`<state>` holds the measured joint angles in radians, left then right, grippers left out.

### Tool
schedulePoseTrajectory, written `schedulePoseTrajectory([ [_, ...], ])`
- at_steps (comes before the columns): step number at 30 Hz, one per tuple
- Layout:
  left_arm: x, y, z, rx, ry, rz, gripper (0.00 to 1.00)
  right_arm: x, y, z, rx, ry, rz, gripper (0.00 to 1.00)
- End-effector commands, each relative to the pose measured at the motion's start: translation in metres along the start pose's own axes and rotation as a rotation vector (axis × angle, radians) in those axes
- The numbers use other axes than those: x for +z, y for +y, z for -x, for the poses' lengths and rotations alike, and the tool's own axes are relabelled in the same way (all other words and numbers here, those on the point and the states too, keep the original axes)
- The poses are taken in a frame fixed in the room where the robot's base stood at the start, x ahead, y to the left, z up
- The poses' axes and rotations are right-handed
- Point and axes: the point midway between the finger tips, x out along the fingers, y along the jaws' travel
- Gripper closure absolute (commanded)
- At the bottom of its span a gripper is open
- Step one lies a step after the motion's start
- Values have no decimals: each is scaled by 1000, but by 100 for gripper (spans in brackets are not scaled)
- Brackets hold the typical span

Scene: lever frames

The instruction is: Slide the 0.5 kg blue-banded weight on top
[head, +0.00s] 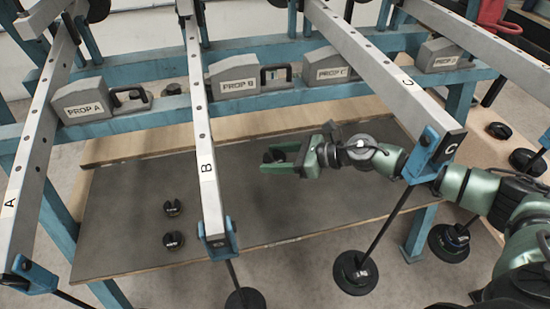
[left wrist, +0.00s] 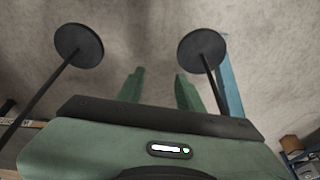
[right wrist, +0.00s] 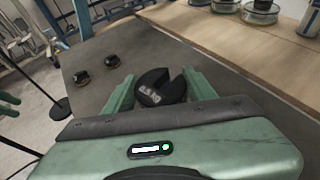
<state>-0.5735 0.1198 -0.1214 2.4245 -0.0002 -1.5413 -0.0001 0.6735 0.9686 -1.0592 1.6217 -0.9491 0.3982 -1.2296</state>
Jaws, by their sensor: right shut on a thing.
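My right gripper (head: 283,160) is shut on a black slotted weight (head: 273,156) above the grey table top. In the right wrist view, the weight (right wrist: 160,88) sits between the fingers, with a pale label and an open slot; I cannot make out a blue band. Lever C (head: 365,60) carries a hanger rod whose round base (head: 355,271) hangs beyond the table's front edge, with a dark weight on it. My left gripper (left wrist: 158,90) is open and empty in the left wrist view; two hanger discs (left wrist: 79,45) (left wrist: 201,50) show beyond its fingers.
Two black slotted weights (head: 172,208) (head: 173,240) lie on the table (head: 120,215) at the left. Levers A (head: 40,110) and B (head: 203,130) slope over the table. Another loaded hanger base (head: 449,243) hangs at the right. Prop boxes (head: 235,77) line the blue rail behind.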

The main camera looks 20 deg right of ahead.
Motion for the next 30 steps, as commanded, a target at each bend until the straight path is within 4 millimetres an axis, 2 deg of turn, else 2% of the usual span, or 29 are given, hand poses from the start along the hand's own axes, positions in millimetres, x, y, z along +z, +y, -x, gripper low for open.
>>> schedulePoseTrajectory([
  [21, 0, 3, -38, 7, -12, 0, 64, 13, 0, 4, -1, -4, 1, 100],
  [30, 1, 4, -40, 8, -17, 0, 64, 13, 0, 4, -1, -4, 1, 100],
])
